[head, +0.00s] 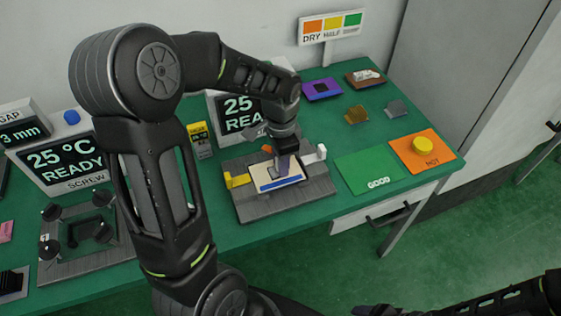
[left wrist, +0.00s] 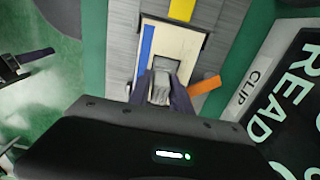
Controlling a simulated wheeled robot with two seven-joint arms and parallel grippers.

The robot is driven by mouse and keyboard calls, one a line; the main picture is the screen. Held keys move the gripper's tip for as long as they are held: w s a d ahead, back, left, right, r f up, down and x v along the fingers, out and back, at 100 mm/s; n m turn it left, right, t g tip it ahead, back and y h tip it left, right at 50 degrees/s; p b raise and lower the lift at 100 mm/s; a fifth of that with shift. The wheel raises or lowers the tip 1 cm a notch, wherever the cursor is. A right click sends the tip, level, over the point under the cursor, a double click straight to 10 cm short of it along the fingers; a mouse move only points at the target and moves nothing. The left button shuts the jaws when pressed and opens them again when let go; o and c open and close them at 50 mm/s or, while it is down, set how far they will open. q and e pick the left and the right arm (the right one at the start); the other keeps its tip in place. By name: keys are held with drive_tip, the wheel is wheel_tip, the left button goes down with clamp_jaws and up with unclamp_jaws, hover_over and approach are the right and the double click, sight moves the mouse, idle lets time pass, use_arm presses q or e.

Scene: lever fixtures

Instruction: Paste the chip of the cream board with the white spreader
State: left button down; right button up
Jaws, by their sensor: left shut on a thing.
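The cream board (head: 262,187), with a blue strip along its near edge, lies in a grey fixture (head: 290,207) on the green table. It also shows in the left wrist view (left wrist: 186,45). My left gripper (head: 283,163) points down over the board's right part. In the left wrist view its fingers (left wrist: 160,92) are shut on a pale grey block, which I take for the white spreader (left wrist: 160,88). A grey patch, likely the chip (left wrist: 166,64), shows just beyond the fingertips, partly hidden. I cannot tell whether the spreader touches it. My right gripper (head: 378,311) is cut off at the bottom edge.
The fixture carries a yellow tab (head: 237,180), a white block (head: 314,155) and an orange tab (left wrist: 205,85). A green GOOD pad (head: 368,172) and an orange HOT pad (head: 440,157) with a yellow knob lie to the right. Displays stand behind. Small boards lie at the back right.

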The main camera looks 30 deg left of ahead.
use_arm(q)
drive_tip(key=shift+s+a, duration=0.1)
drive_tip(key=shift+s+a+f, duration=0.1)
drive_tip(key=shift+s+a, duration=0.45)
drive_tip(key=shift+s, duration=0.35)
drive_tip(key=shift+w, duration=0.1)
drive_tip(key=shift+w+d, duration=0.1)
drive_tip(key=shift+w, duration=0.35)
drive_tip(key=shift+r, duration=0.2)
wheel_tip(320, 180, up, 9)
drive_tip(key=p, duration=0.7)
